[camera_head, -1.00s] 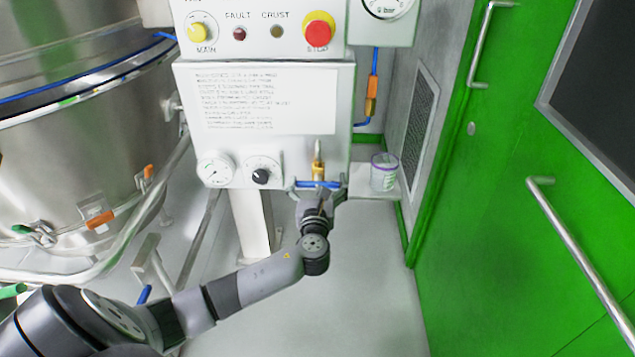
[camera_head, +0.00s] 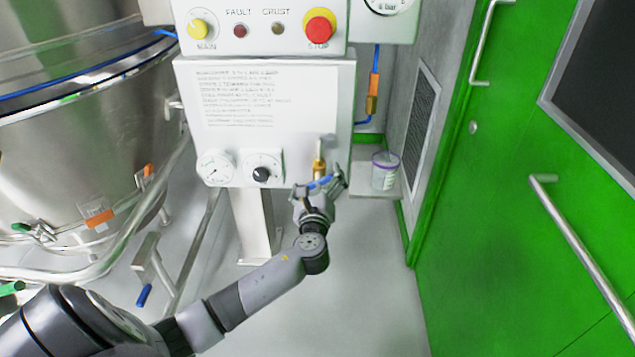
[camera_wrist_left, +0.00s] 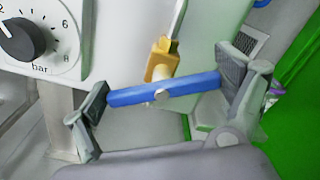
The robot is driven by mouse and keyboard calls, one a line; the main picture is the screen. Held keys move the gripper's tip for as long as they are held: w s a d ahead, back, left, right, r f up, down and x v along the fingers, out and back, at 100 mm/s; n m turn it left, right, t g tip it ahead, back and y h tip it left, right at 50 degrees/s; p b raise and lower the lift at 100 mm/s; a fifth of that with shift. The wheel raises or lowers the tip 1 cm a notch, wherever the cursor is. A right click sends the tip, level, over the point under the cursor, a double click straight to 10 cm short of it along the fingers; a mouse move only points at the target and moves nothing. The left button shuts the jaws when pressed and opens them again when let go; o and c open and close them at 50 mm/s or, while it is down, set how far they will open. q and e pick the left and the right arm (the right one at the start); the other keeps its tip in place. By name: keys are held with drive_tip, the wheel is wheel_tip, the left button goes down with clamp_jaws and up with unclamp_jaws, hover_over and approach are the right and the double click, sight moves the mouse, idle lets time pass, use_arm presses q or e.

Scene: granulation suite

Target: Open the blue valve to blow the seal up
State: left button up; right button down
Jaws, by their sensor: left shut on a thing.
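The blue valve handle (camera_head: 320,182) sits on a brass valve body (camera_head: 319,167) at the lower right of the white control panel. My left gripper (camera_head: 320,187) is around the handle, one finger at each end. In the left wrist view the blue handle (camera_wrist_left: 165,90) spans between the two fingers (camera_wrist_left: 165,95), with the brass body (camera_wrist_left: 160,60) behind it. The handle is tilted, its right end higher in the head view. My right gripper is not in view.
The panel (camera_head: 265,110) carries a gauge (camera_head: 215,168), a black knob (camera_head: 262,173) and a red stop button (camera_head: 320,27). A lidded jar (camera_head: 384,171) stands on a ledge just right of the valve. A steel vessel (camera_head: 80,150) is at left, a green door (camera_head: 510,180) at right.

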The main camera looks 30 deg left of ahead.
use_arm(q)
drive_tip(key=n, duration=0.2)
drive_tip(key=n+b, duration=0.2)
drive_tip(key=n, duration=0.1)
drive_tip(key=shift+a+f+n, duration=0.1)
drive_tip(key=shift+f+n, duration=0.2)
drive_tip(key=n+b, duration=0.2)
drive_tip(key=n, duration=0.3)
drive_tip(key=shift+s, duration=0.1)
drive_tip(key=shift+n+b, duration=0.3)
drive_tip(key=shift+n, duration=0.4)
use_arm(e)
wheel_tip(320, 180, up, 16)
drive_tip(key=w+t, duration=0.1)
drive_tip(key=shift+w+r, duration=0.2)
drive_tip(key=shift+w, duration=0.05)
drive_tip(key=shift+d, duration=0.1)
use_arm(q)
drive_tip(key=o, duration=0.9)
drive_tip(key=v, duration=1.2)
drive_tip(key=shift+f, duration=0.1)
